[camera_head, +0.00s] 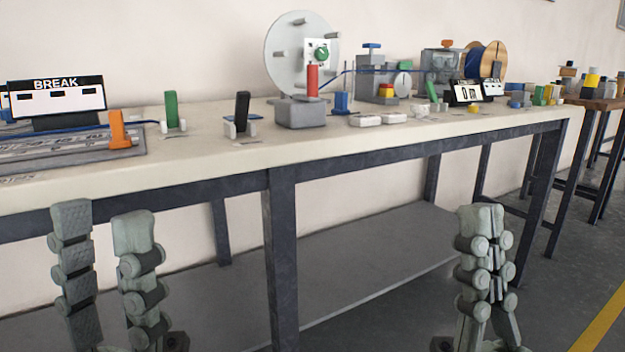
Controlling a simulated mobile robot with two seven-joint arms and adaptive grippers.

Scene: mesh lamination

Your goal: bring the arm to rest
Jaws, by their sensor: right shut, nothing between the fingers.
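My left gripper (103,232) is at the lower left, in front of the table's front edge. Its two fingers stand apart and point up, with nothing between them. My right gripper (481,212) is at the lower right, in front of the table's right part. Its fingers are closed together and hold nothing. Both grippers are clear of the table top, and the arms behind them run out of the bottom of the view.
A long pale table (215,155) with dark legs spans the view. On it are a BREAK sign (57,97), an orange block (119,130), a grey disc (290,60), a red cylinder (312,80) and a cable spool (487,60). A lower shelf (330,270) lies behind the grippers.

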